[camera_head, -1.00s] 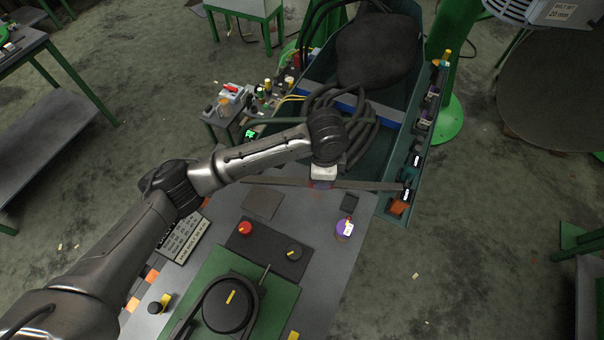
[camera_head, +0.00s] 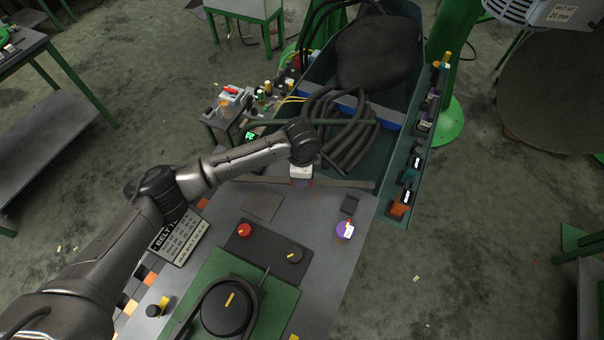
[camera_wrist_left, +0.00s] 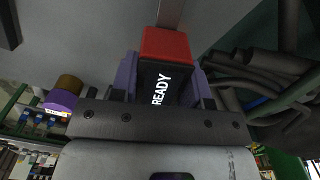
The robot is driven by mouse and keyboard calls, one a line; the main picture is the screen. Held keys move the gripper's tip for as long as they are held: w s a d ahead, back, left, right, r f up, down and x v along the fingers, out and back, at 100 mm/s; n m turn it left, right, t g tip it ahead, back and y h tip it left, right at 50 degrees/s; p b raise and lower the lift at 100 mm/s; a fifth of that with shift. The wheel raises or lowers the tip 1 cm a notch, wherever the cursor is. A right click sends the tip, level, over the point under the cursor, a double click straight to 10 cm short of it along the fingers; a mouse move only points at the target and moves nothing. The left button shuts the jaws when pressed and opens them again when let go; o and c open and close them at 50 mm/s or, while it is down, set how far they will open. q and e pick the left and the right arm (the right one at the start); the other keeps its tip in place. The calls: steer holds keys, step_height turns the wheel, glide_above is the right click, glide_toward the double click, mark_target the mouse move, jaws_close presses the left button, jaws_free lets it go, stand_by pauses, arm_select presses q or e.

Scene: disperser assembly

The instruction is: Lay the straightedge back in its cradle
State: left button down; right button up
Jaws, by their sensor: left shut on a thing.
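The straightedge (camera_head: 345,183) is a long thin grey-brown bar, lying crosswise near the back edge of the grey table in the head view. My left gripper (camera_head: 302,182) is over its middle, pointing down, with its fingers mostly hidden by the wrist. In the left wrist view the purple fingers (camera_wrist_left: 161,83) are shut on a block with a red end (camera_wrist_left: 165,44) and a black face reading READY. A grey bar (camera_wrist_left: 171,14) runs on beyond the block. I cannot make out the cradle, nor whether the bar touches the table. My right gripper is not in view.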

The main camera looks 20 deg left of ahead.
arm_select(q)
steer(key=shift+f, duration=0.15)
steer(key=shift+f, duration=0.45)
steer(key=shift+f, duration=0.15)
steer(key=c, duration=0.6)
jaws_free()
step_height(320, 180, up, 13)
steer(key=shift+p, duration=0.45)
